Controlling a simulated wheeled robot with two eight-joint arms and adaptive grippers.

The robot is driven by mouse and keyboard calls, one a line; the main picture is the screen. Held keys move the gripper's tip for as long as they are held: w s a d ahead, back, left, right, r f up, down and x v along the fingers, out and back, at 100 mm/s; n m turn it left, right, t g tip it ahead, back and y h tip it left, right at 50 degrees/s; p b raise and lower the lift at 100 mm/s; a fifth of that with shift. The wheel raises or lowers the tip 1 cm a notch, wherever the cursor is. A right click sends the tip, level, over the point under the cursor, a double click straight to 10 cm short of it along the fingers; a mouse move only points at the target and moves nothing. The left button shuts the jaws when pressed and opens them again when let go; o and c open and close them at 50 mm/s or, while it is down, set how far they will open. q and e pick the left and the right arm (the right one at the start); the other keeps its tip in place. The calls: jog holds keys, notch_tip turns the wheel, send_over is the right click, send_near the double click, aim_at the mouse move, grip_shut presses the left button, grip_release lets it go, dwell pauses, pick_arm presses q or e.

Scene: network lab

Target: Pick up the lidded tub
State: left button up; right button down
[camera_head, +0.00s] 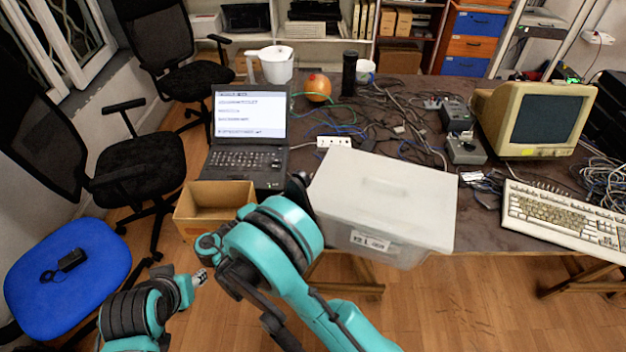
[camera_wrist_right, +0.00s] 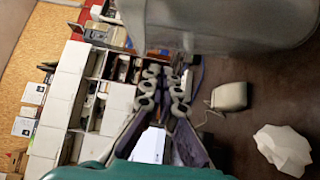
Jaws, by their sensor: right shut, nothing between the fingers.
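The lidded tub (camera_head: 385,205) is a pale translucent box with a flat white lid and a label on its front. It stands at the front edge of the table and overhangs it a little. In the right wrist view its translucent wall (camera_wrist_right: 225,28) fills the top right, apart from the fingers. My right gripper (camera_wrist_right: 165,88) is shut and empty beside the tub; in the head view my teal arm mostly hides it. My left gripper (camera_head: 200,278) is low at the left, away from the tub; its fingers are too small to read.
An open laptop (camera_head: 245,135) and an open cardboard box (camera_head: 213,207) lie left of the tub. Cables (camera_head: 390,115) clutter the table behind it. A monitor (camera_head: 535,115) and keyboard (camera_head: 565,218) stand right. A blue stool (camera_head: 68,275) and black chairs (camera_head: 130,170) are at the left.

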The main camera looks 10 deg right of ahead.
aim_at(325, 184)
pick_arm(q)
jog(key=shift+f+b, duration=1.25)
jog(key=shift+f, duration=0.15)
pick_arm(e)
jog(key=shift+x, duration=4.5)
jog(key=s+d, duration=0.2)
jog(key=shift+s+d+r, duration=0.1)
jog(key=shift+s+d, duration=0.15)
jog(key=shift+s, duration=0.05)
jog(key=shift+w+a, duration=0.25)
pick_arm(q)
jog(key=shift+s+d, duration=0.45)
jog(key=shift+s, duration=0.15)
pick_arm(e)
jog(key=shift+s, duration=0.1)
